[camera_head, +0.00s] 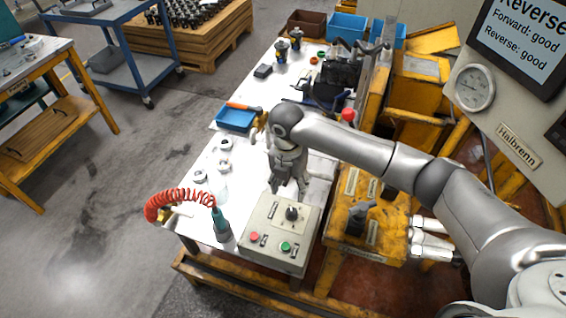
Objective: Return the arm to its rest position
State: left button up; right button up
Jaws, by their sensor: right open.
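My right arm reaches in from the lower right across the workbench (205,160). Its gripper (286,187) points down just behind the grey control box (262,258), above the white bench top. The fingers are apart and I see nothing held between them. The control box has a black knob (292,213), a red button (254,236) and a green button (286,246). The gripper looks close to the box's back edge; I cannot tell whether they touch.
A red coiled hose (180,196) with a green tool stands at the box's left. White round parts (224,167) and a blue tray (236,118) lie farther back. A yellow housing with a black switch (357,218) stands at right, below a screen reading "Reverse: good" (520,40).

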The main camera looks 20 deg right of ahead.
jog(key=s+a+f+m+t+y, duration=0.2)
jog(key=s+a+f+m+y, duration=0.2)
jog(key=s+a+m, duration=0.65)
jog(key=s+d+m+t+h, duration=0.2)
jog(key=s+d+m+h, duration=0.1)
jog(key=s+d+m, duration=1.2)
notch_tip(320, 180, down, 28)
jog(key=s+d+g+b, duration=0.1)
jog(key=s+d, duration=0.1)
jog(key=s+d+f+g, duration=0.1)
jog(key=s+d+f, duration=0.1)
jog(key=s+f, duration=1.3)
jog(key=shift+s+d+m+g+h+b, duration=0.3)
jog(key=shift+s+d+m+b, duration=0.1)
jog(key=shift+s, duration=0.1)
